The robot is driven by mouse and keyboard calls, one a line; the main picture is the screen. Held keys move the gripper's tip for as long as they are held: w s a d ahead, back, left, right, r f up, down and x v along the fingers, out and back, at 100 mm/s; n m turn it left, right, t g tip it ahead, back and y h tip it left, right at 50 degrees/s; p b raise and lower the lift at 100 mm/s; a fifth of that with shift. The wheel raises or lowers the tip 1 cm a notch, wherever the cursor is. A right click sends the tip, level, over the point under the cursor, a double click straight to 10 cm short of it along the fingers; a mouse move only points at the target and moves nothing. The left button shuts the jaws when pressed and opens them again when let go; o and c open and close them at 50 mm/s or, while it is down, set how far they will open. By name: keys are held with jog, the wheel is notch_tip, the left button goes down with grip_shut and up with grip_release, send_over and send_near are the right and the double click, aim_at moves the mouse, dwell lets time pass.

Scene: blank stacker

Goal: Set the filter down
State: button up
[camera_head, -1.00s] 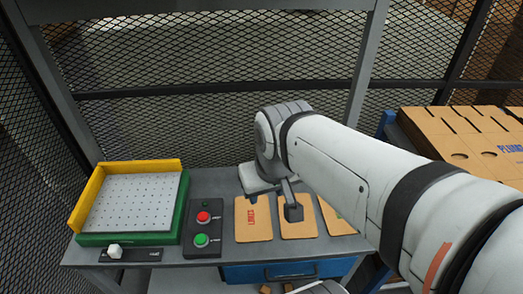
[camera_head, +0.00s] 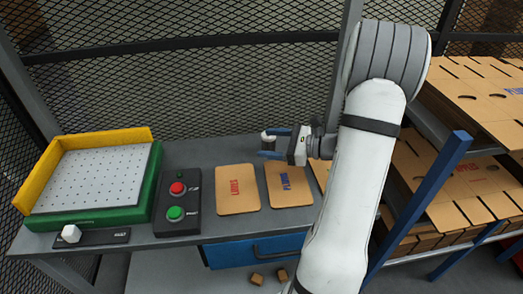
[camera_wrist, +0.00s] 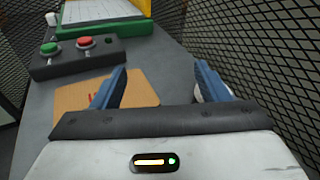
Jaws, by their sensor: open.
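My gripper (camera_head: 264,143) is open, held level above the back of the bench with its blue fingers pointing left. A small white-and-dark piece (camera_head: 267,138), possibly the filter, shows at the fingertips. A pale rounded piece (camera_wrist: 215,90) shows beside the right finger in the wrist view, partly hidden by it. I cannot tell whether it touches the finger or stands on the bench. Nothing shows clearly gripped between the fingers (camera_wrist: 160,68).
Two cardboard blanks (camera_head: 237,190) (camera_head: 290,184) lie on the grey bench, a third partly behind my arm. A button box (camera_head: 178,202) and a green-and-yellow perforated tray (camera_head: 92,182) are at left. A blue-posted rack (camera_head: 418,200) of cardboard stands right. Mesh fencing encloses the back.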

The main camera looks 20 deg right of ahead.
aim_at(275, 139)
jog(key=d+f+m+t, duration=0.1)
jog(key=d, duration=0.1)
jog(key=d+f+m+t+h, duration=0.1)
jog(key=d, duration=0.1)
jog(key=w+d+f+m+t+h+b, duration=0.1)
jog(key=d+f+m, duration=0.1)
jog(key=shift+d+t, duration=0.3)
jog(key=shift+d, duration=0.05)
jog(key=shift+w+d+f+m+t, duration=0.15)
jog(key=shift+w+d+m+t, duration=0.05)
jog(key=shift+d+m+t, duration=0.1)
jog(key=x, duration=0.7)
jog(key=shift+w+a+f, duration=0.1)
jog(key=shift+a, duration=0.3)
jog(key=shift+c, duration=0.3)
jog(key=c, duration=1.1)
jog(key=shift+c, duration=0.3)
